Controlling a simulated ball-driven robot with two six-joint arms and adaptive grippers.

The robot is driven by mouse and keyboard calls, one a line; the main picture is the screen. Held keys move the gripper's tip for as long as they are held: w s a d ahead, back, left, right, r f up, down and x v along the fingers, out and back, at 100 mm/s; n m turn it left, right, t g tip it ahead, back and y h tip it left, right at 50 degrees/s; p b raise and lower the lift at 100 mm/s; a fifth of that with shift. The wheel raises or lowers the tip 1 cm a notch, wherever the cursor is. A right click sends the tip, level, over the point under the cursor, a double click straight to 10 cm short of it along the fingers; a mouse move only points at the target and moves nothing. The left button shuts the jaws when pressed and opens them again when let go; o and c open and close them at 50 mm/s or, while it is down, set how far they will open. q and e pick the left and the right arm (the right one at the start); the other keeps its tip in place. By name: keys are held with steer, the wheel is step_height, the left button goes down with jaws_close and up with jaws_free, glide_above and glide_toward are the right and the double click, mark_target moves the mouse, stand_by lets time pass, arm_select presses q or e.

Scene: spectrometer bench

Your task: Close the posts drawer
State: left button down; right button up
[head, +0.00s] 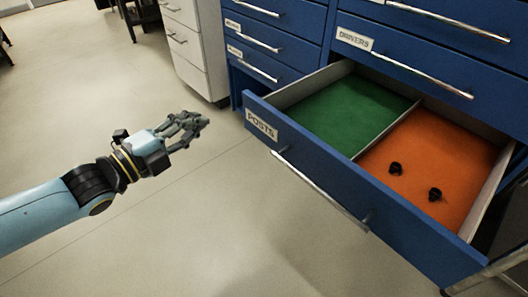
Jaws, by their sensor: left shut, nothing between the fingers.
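The posts drawer (330,178) is pulled well out of a blue cabinet, with a "POSTS" label on its front and a long silver handle (318,188) below. Inside, a divider splits it into a green-lined compartment (350,110) and an orange-lined compartment (455,160). Two small black pieces (396,168) lie on the orange side. My left gripper (196,122) is shut and empty, just left of the drawer front's left end and apart from it. My right gripper is not in view.
The closed drivers drawer (400,62) sits above the open one. More closed blue drawers (270,30) are to the left, next to a white drawer unit (190,45). The floor (190,230) in front and to the left is clear.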

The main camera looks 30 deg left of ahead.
arm_select(q)
steer(key=d+f+m+h+b, duration=0.1)
steer(key=d+m+h+b, duration=0.1)
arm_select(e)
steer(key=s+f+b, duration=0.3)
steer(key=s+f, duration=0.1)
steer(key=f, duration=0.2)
arm_select(q)
steer(key=b, duration=0.4)
glide_toward(264, 109)
steer(key=p+x, duration=0.1)
steer(key=x, duration=0.5)
steer(key=shift+r, duration=0.15)
steer(key=shift+w+d, duration=0.2)
steer(key=shift+w, duration=0.45)
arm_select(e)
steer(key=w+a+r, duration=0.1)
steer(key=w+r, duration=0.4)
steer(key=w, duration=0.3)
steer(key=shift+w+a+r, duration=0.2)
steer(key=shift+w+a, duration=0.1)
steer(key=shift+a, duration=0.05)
arm_select(q)
steer(key=shift+w, duration=0.1)
